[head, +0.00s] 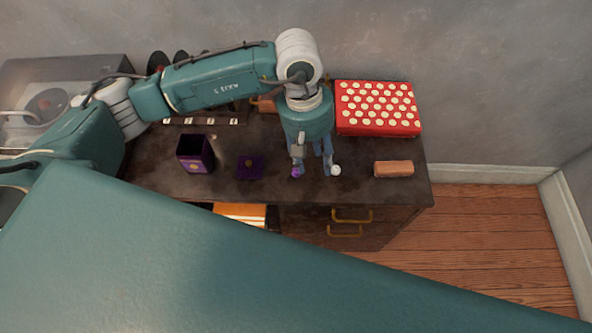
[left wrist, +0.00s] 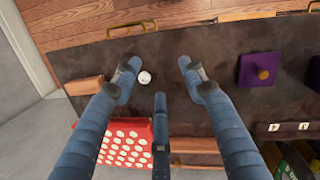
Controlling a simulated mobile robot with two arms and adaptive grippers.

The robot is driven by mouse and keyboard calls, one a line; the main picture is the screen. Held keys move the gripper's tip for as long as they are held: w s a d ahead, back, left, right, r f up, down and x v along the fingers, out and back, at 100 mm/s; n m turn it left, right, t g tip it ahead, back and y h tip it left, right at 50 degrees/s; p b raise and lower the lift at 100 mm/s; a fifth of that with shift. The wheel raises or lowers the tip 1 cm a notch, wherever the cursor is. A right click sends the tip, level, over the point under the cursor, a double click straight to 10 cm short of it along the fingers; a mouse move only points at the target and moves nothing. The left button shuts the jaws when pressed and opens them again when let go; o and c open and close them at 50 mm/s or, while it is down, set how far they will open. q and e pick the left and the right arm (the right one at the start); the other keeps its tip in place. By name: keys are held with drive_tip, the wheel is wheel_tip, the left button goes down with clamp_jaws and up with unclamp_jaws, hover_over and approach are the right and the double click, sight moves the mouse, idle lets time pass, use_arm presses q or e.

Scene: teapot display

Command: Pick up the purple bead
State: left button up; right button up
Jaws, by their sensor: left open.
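The purple bead (head: 296,172) shows in the head view as a small purple spot on the dark cabinet top, right at the tip of one finger of my left gripper (head: 313,165), which partly covers it. The gripper points down with its fingers apart and nothing held; it also shows in the left wrist view (left wrist: 158,68). There I cannot make out the bead, which seems hidden behind the right-hand finger. A white bead (head: 336,170) lies just beside the other finger and shows in the left wrist view (left wrist: 144,77). My right gripper is not in view.
An open purple box (head: 195,153) and its purple lid (head: 250,167) with a gold knob stand left of the gripper. A red spotted box (head: 378,108) and a brown block (head: 394,168) are to the right. The cabinet's front edge is close to the beads.

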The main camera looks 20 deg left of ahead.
use_arm(q)
drive_tip(key=y, duration=0.2)
hover_over(296, 170)
wheel_tip(296, 170, down, 5)
drive_tip(key=shift+s+r+p, duration=0.1)
drive_tip(key=shift+r+p, duration=0.05)
drive_tip(key=shift+p, duration=0.45)
wheel_tip(296, 170, down, 6)
drive_tip(key=shift+r+p, duration=0.25)
drive_tip(key=shift+p, duration=0.85)
drive_tip(key=shift+f, duration=0.2)
drive_tip(key=c, duration=0.8)
